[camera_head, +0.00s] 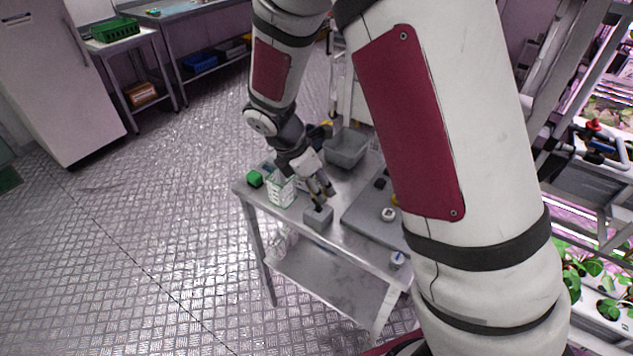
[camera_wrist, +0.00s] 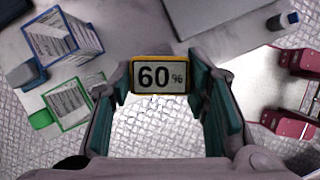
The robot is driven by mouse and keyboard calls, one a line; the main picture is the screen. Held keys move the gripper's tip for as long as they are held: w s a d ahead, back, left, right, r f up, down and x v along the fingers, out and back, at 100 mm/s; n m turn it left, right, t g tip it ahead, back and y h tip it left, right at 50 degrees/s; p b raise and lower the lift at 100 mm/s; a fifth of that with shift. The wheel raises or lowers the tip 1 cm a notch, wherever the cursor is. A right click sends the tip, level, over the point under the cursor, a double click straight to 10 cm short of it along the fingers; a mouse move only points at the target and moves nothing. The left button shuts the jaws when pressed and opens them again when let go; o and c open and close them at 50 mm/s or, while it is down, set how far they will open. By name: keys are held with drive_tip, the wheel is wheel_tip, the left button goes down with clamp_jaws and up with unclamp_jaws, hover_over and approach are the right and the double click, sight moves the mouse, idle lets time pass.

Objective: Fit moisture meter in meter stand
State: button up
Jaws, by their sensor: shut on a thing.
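The moisture meter (camera_wrist: 159,76), with a yellow rim and a display reading 60%, sits between the fingers of my gripper (camera_wrist: 160,80) in the wrist view. The gripper is shut on its two sides. In the head view my gripper (camera_head: 321,192) points down just over a small grey block (camera_head: 318,217), which looks like the meter stand, on the metal table (camera_head: 345,245). The meter is too small and covered to make out clearly there. The stand is not clearly seen in the wrist view, so I cannot tell whether the meter touches it or is inside it.
A grey bin (camera_head: 346,146) is behind. A grey board (camera_head: 365,212) with small items lies to the right. A small blue-marked container (camera_head: 397,260) stands near the table's right corner.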

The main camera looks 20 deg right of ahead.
drive_tip(key=shift+f+b, duration=0.3)
drive_tip(key=shift+f, duration=0.65)
drive_tip(key=shift+f, duration=0.35)
drive_tip(key=shift+f, duration=0.2)
drive_tip(key=o, duration=1.4)
drive_tip(key=shift+o, duration=0.5)
drive_tip(key=o, duration=0.3)
drive_tip(key=shift+r, duration=0.1)
drive_tip(key=shift+r+p, duration=1.1)
drive_tip(key=shift+r, duration=1.8)
